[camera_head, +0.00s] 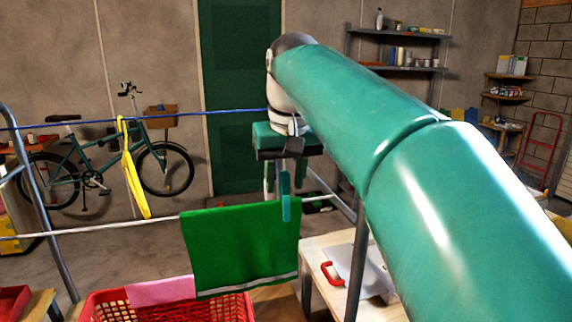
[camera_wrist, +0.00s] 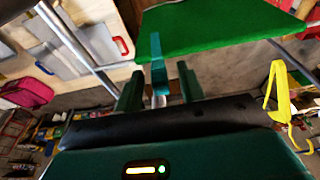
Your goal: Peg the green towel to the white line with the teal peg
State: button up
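The green towel (camera_head: 235,245) hangs draped over the white line (camera_head: 90,229), its pale stripe near the lower hem. It also shows in the wrist view (camera_wrist: 215,28). The teal peg (camera_head: 286,198) stands upright at the towel's top right part, overlapping its top edge; I cannot tell whether its jaws grip both towel and line. In the wrist view the peg (camera_wrist: 157,55) lies between the fingers of my gripper (camera_wrist: 160,88), with a visible gap on each side. My gripper is open around the peg.
A red basket (camera_head: 165,308) with pink cloth stands below. A metal rack post (camera_head: 45,205) stands left.

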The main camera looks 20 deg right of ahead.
jog(key=v, duration=1.4)
jog(key=s+f+t, duration=0.1)
jog(key=s+f, duration=0.4)
jog(key=f, duration=0.7)
jog(key=s+f+t, duration=0.1)
jog(key=s+f, duration=0.4)
jog(key=f, duration=0.7)
jog(key=s+f, duration=0.5)
jog(key=f, duration=0.7)
jog(key=shift+t, duration=0.4)
jog(key=shift+s+f, duration=0.15)
jog(key=shift+s, duration=0.1)
